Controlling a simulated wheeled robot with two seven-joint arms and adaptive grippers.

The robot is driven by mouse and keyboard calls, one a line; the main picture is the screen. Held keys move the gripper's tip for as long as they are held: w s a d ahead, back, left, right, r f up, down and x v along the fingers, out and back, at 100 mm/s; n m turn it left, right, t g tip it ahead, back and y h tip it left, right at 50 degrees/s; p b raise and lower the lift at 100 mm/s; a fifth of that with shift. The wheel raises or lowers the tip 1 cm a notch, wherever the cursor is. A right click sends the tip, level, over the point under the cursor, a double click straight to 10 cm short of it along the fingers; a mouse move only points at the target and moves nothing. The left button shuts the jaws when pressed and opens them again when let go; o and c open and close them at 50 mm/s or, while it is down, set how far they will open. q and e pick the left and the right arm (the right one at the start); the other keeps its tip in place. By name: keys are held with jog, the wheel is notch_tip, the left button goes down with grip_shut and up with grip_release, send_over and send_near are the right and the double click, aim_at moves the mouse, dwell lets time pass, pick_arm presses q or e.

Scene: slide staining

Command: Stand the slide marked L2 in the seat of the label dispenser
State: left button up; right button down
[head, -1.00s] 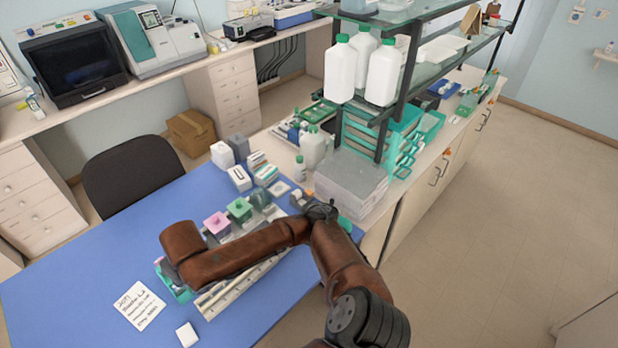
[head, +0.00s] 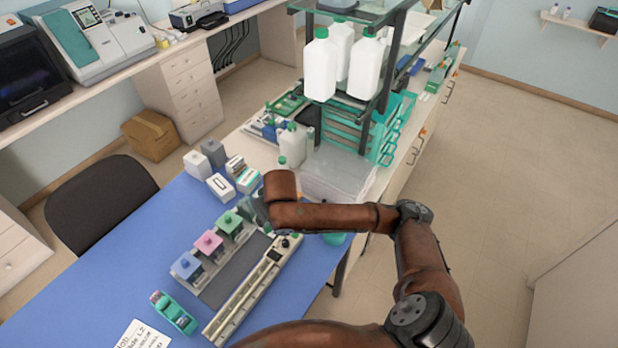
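A small teal device (head: 175,312), which looks like the label dispenser, stands on the blue mat at the front left of the long pale rack; its seat is too small to make out. I cannot pick out the slide marked L2. One brown arm of mine, coming from the lower right, reaches left over the back end of the rack. My other gripper is out of view.
A long pale rack (head: 235,303) lies beside a grey tray with blue (head: 186,266), pink (head: 208,244) and green (head: 230,223) lidded jars. Small boxes (head: 220,187) and white bottles stand behind. A handwritten card (head: 142,336) lies at front. The mat (head: 105,270) is clear at left.

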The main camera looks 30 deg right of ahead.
pick_arm(q)
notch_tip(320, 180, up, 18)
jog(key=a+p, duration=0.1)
jog(key=p, duration=1.5)
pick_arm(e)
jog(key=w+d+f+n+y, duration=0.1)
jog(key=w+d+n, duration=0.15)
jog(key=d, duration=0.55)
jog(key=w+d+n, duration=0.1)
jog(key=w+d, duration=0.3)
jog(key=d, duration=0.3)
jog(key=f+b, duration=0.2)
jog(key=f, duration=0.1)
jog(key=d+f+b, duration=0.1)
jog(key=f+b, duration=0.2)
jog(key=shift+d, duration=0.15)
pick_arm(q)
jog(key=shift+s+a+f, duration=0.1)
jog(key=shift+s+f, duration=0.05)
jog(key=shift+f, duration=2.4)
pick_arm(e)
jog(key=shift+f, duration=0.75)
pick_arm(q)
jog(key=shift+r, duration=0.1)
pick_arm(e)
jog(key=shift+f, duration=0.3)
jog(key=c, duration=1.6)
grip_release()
